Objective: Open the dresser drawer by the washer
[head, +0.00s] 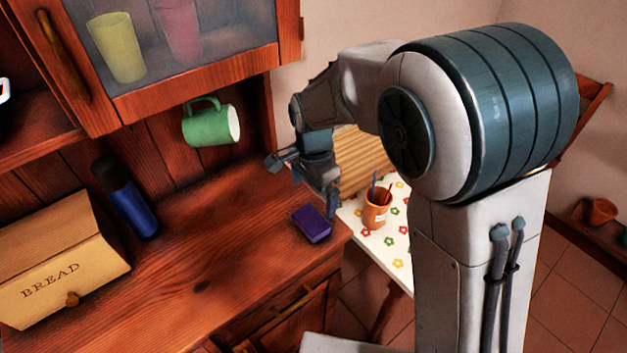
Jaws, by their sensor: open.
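The wooden dresser (185,270) fills the left side of the head view. Below the right part of its worktop is a drawer front (262,322) with a bar handle (294,302). It looks closed, but its lower part is cut off by the bottom of the picture. No washer can be made out. My gripper (303,186) is open, with nothing seen between its fingers. It hangs above the right end of the worktop, above and apart from the drawer handle.
A purple box (312,224) lies near the worktop's right end. A green mug (211,123) hangs under the glass-fronted cabinet (190,50). A blue bottle (127,198) and bread box (65,262) stand left. A flowered table (398,247) holds an orange pencil cup (375,210).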

